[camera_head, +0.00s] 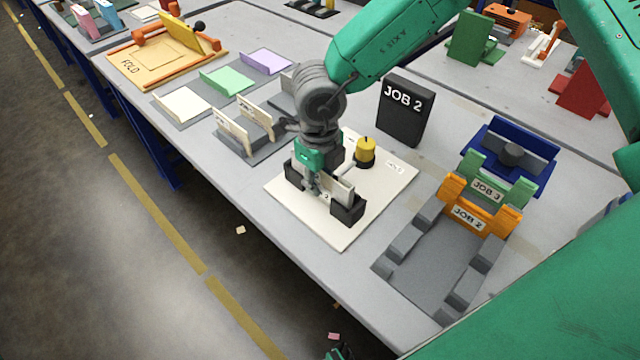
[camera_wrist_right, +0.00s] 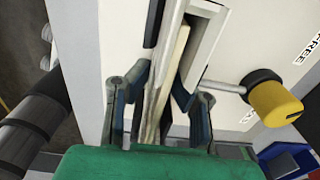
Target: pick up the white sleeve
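My right gripper (camera_head: 318,188) points down at a holder with black end blocks (camera_head: 347,208) on a white board. A thin cream-white panel stands upright there, and it shows in the wrist view (camera_wrist_right: 166,85) between my two fingers (camera_wrist_right: 163,82). The fingertips are close on both sides of it; firm contact is unclear. A white-edged piece (camera_wrist_right: 207,45) stands right beside the panel. A cream tray-like sleeve (camera_head: 182,104) lies flat at the left, beside a green one (camera_head: 227,80) and a purple one (camera_head: 266,61). I cannot tell which cream piece is the white sleeve.
A yellow-capped post (camera_head: 366,150) stands close to the right gripper on the white board (camera_head: 330,232). A grey rack (camera_head: 252,143) with cream uprights is left; a grey tray (camera_head: 432,268) with JOB cards is right.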

